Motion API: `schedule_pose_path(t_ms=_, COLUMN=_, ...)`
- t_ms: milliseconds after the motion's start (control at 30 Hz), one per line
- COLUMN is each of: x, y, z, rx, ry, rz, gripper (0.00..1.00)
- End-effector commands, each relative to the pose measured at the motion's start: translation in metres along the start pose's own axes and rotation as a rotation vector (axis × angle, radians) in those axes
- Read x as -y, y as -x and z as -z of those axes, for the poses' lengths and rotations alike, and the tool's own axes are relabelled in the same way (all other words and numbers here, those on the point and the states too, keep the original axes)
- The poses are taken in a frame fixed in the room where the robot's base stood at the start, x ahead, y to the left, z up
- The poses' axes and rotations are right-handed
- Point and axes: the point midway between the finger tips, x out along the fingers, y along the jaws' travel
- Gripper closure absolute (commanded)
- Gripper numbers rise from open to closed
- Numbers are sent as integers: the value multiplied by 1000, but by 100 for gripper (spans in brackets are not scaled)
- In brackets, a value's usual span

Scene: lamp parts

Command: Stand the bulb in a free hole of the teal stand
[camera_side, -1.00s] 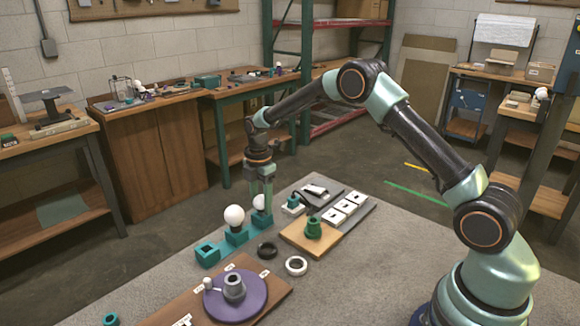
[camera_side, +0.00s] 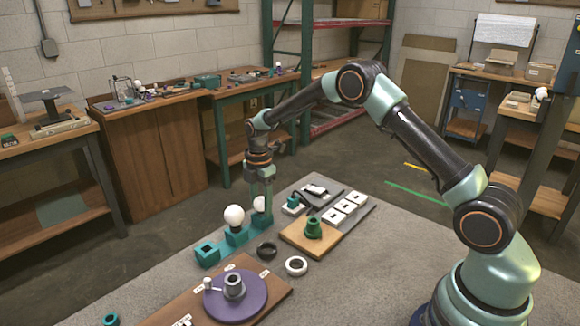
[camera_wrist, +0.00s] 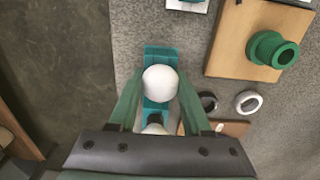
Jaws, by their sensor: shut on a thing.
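The teal stand (camera_side: 208,262) is a row of square sockets on the bench; it also shows in the wrist view (camera_wrist: 160,52). My gripper (camera_side: 262,205) is down at its far socket, its fingers on either side of a round white bulb (camera_side: 259,203). This bulb (camera_wrist: 160,83) shows between the fingers in the wrist view, upright over the stand. Its base is hidden, so I cannot tell how deep it sits. A second white bulb (camera_side: 234,215) stands in the middle socket; my gripper body partly hides it in the wrist view. The nearest socket (camera_side: 206,248) is empty.
A black ring (camera_side: 267,249) and a white ring (camera_side: 296,265) lie right of the stand. A green threaded part (camera_side: 313,229) stands on a wooden board (camera_side: 326,244). A purple disc (camera_side: 236,302) lies in front. Bare grey bench is at the front right.

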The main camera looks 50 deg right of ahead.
Motion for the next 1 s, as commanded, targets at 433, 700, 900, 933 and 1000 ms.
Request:
schedule_pose_path(t_ms=433, x=0, y=-2, z=0, rx=0, ry=0, rz=0, gripper=92)
schedule_pose_path(t_ms=700, x=0, y=-4, z=0, rx=0, ry=0, rz=0, gripper=92)
schedule_pose_path(t_ms=900, x=0, y=-4, z=0, rx=0, ry=0, rz=0, gripper=17)
schedule_pose_path(t_ms=933, x=0, y=-4, z=0, rx=0, ry=0, rz=0, gripper=17)
schedule_pose_path(t_ms=1000, x=0, y=-4, z=0, rx=0, ry=0, rz=0, gripper=17)
